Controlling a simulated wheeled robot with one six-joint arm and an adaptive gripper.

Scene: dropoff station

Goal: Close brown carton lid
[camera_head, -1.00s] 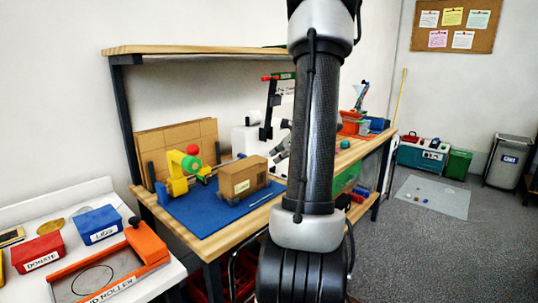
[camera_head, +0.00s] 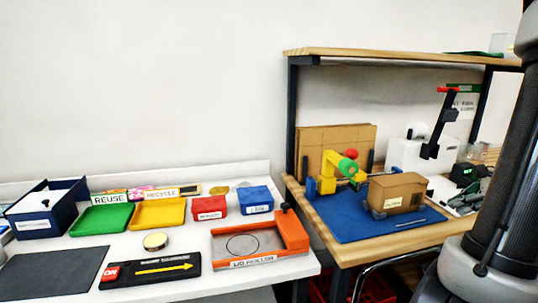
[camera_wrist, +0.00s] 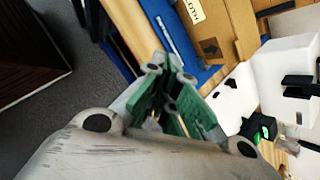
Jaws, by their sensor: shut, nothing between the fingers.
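The brown carton (camera_head: 398,192) sits upright on a blue mat (camera_head: 350,229) on the wooden workbench, with a label on its front. Its top looks flat in the head view, but I cannot tell whether the lid is fully down. In the wrist view part of the carton (camera_wrist: 232,22) shows at the top, beyond my fingers. My gripper (camera_wrist: 163,80) is shut and empty, with green finger pads, and appears apart from the carton. In the head view my arm fills the right edge, and I cannot clearly make out my gripper there.
A yellow and green tape dispenser (camera_head: 345,166) stands left of the carton, before flat cardboard sheets (camera_head: 334,144). A thin rod (camera_head: 411,224) lies on the mat's front. A white machine (camera_head: 408,155) stands behind. The left white table holds trays, boxes and an orange lid roller (camera_head: 290,232).

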